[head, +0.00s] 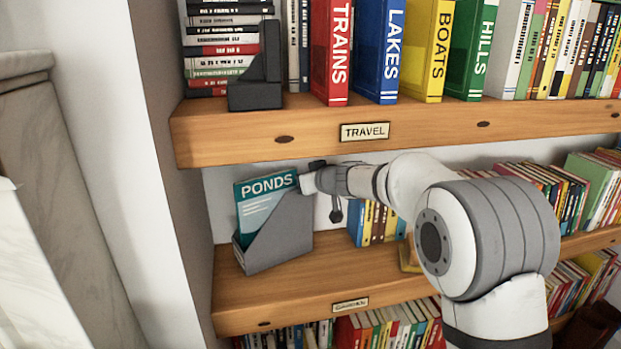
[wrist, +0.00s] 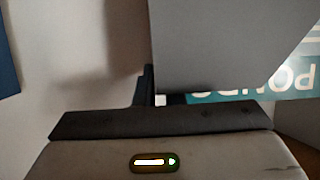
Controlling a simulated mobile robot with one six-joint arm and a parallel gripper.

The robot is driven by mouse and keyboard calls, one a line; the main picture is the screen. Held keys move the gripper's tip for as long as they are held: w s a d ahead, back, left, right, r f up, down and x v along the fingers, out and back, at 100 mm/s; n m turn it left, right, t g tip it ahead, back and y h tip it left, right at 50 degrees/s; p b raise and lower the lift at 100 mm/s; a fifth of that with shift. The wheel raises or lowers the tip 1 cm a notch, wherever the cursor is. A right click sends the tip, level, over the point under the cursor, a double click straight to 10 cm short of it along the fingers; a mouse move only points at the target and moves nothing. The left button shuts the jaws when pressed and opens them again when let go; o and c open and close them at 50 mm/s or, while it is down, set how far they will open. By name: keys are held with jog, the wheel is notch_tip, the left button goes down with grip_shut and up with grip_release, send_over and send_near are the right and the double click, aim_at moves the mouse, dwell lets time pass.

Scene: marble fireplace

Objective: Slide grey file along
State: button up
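The grey file (head: 280,235) stands upright on the middle shelf near its left end. A teal booklet marked PONDS (head: 262,200) stands in it, its top showing above the sloping side. My gripper (head: 314,177) is at the file's upper right edge, reaching in from the right. In the wrist view a grey panel of the file (wrist: 225,50) fills the upper middle, close in front of my gripper (wrist: 158,95). One dark finger shows along the panel's left edge; the other is mostly hidden, so I cannot tell how far the fingers are apart. PONDS (wrist: 260,88) shows upside down at right.
The upper shelf (head: 300,125), labelled TRAVEL, hangs close above my gripper. Small books (head: 378,222) stand right of the file, behind my arm, with bare shelf between. The shelf's side wall (head: 165,100) is at left. More books fill the shelf below.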

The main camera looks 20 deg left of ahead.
jog(key=shift+w+a+f, duration=0.1)
jog(key=shift+w+a, duration=0.1)
jog(key=shift+c, duration=0.3)
grip_shut()
jog(key=shift+s, duration=0.15)
